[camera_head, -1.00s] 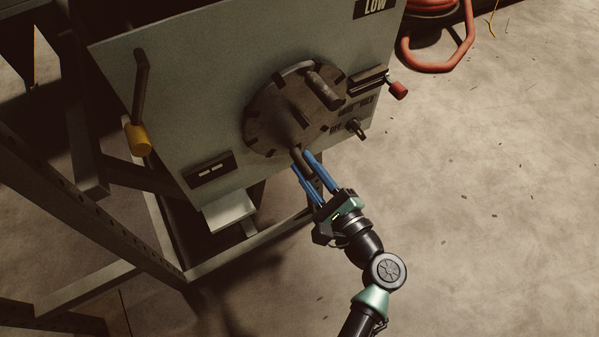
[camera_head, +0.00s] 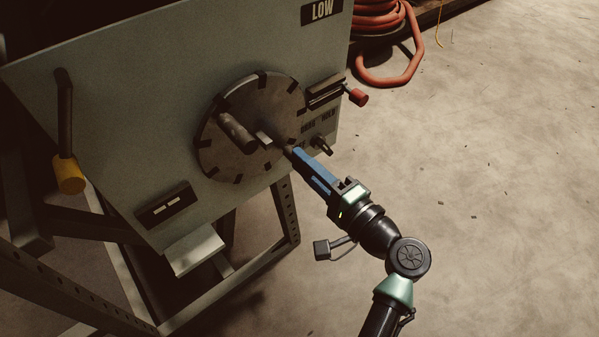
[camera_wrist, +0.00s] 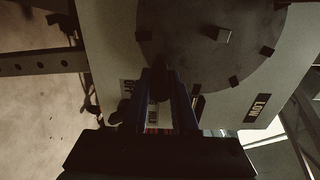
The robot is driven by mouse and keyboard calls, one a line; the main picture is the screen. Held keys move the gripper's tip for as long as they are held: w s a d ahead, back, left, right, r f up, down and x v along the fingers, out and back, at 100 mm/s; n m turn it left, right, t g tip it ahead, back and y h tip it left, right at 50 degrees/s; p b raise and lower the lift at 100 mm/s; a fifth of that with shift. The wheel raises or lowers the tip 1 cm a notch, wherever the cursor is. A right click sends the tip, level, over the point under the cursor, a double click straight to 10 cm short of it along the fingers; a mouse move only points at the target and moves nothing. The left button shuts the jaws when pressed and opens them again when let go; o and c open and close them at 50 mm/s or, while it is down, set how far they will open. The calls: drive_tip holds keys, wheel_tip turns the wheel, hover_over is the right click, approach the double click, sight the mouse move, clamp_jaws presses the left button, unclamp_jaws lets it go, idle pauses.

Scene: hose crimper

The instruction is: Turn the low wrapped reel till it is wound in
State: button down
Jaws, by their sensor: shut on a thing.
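The reel is a dark round disc (camera_head: 225,160) with black marks around its rim, on a grey-green panel (camera_head: 130,110) that bears a "LOW" label (camera_head: 322,10). In the wrist view the disc (camera_wrist: 185,55) fills the top, and a dark post (camera_wrist: 160,84) shows between the fingers.
A small lever (camera_head: 322,145) stands close right of my gripper, below a red-knobbed lever (camera_head: 357,97). A yellow-ended crank (camera_head: 68,172) hangs at left, above a small slotted plate (camera_head: 163,204). An orange hose (camera_head: 390,80) lies at back right.

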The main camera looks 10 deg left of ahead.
drive_tip(key=shift+w+d+r+n, duration=0.2)
drive_tip(key=shift+d+r+n, duration=0.05)
drive_tip(key=shift+n, duration=0.05)
idle(0.4)
drive_tip(key=c, duration=0.7)
unclamp_jaws()
drive_tip(key=shift+a, duration=0.1)
drive_tip(key=shift+s, duration=0.1)
drive_tip(key=p+v, duration=0.4)
drive_tip(key=v, duration=0.9)
